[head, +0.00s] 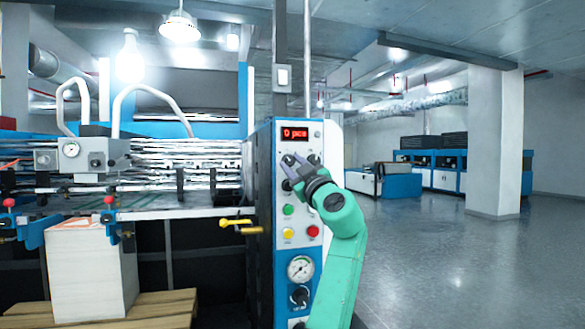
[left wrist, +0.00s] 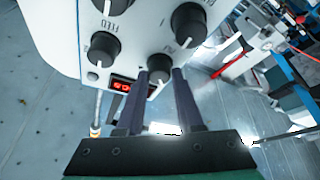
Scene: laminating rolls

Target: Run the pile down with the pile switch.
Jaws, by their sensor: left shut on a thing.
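The control panel (head: 264,180) of the machine is white and blue, with black knobs, coloured buttons and a red display (head: 294,133). My left gripper (head: 291,165) reaches the upper knobs from the lower right. In the left wrist view its two dark fingers (left wrist: 159,80) are shut on a small black knob (left wrist: 158,72) with a white pointer line, near the red display (left wrist: 122,85). That knob's label is not fully readable, so I cannot confirm it is the pile switch. The pile (head: 88,270), a tall white paper stack, stands at the left. My right gripper is not in view.
Other black knobs (left wrist: 103,48) sit close to the held one. Below are a green button (head: 288,210), a yellow one (head: 289,234), a red one (head: 313,231) and a gauge (head: 300,268). The pile rests on a wooden pallet (head: 165,304). The floor at the right is open.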

